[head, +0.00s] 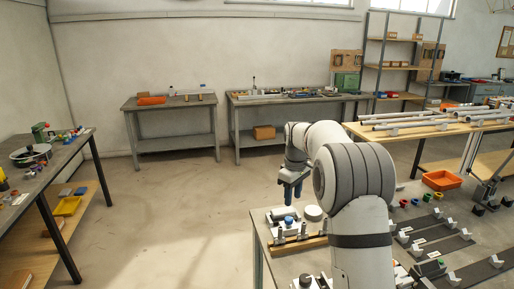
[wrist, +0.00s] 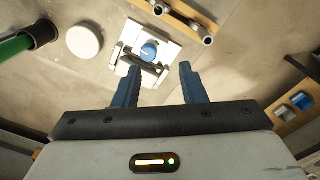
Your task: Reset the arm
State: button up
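My gripper (wrist: 158,70) shows in the wrist view with its two blue fingers spread apart and nothing between them, so it is open and empty. Past the fingertips is a pale metal fixture (wrist: 168,47) with a blue round piece (wrist: 149,50) in it. In the head view my gripper (head: 292,189) points down above the left end of the near work table (head: 259,225). My arm reaches forward from the lower right, bent at the elbow, and hides part of the table.
A white round disc (head: 313,213) and a wooden strip with metal posts (head: 297,244) are close to my gripper. Dark rails (head: 440,246) and an orange bin (head: 441,180) are right of my arm. Open floor (head: 180,215) lies to the left, before a side bench (head: 40,172).

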jog(key=s+r+m+t, duration=0.1)
jog(key=s+r+m, duration=0.2)
jog(key=s, duration=1)
jog(key=s+r+m+t, duration=0.1)
jog(key=s+r+m, duration=0.2)
jog(key=s, duration=1)
jog(key=s+f+m, duration=0.3)
jog(key=s+f, duration=0.1)
jog(key=s, duration=0.8)
jog(key=shift+t, duration=0.3)
